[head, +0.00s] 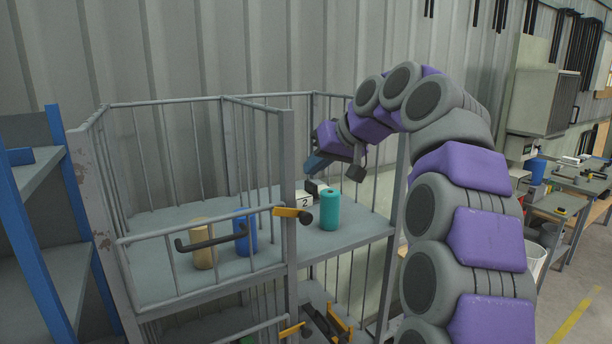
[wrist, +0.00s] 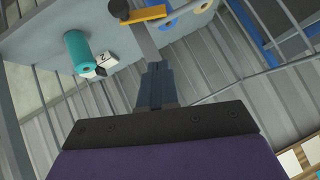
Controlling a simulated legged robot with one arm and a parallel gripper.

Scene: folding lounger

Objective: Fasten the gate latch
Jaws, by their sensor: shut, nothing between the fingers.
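The gate latch (head: 293,212) is an orange bar with a black knob, on the upright post (head: 290,190) at the front of a grey barred cage. It also shows in the wrist view (wrist: 145,15), at the top. A dark handle (head: 212,240) sits on the low barred front panel (head: 150,238) to its left. I cannot tell whether the latch is engaged. My gripper (head: 313,164) is above the cage shelf, above and slightly right of the latch and apart from it. Its blue-grey fingers, in the wrist view (wrist: 156,70), are shut and empty.
On the cage shelf (head: 345,240) stand a teal cylinder (head: 330,210), a blue cylinder (head: 245,232), a tan cylinder (head: 203,246) and a white block marked 2 (head: 304,199). A second orange latch (head: 293,329) shows lower down. Blue shelving (head: 40,240) stands left.

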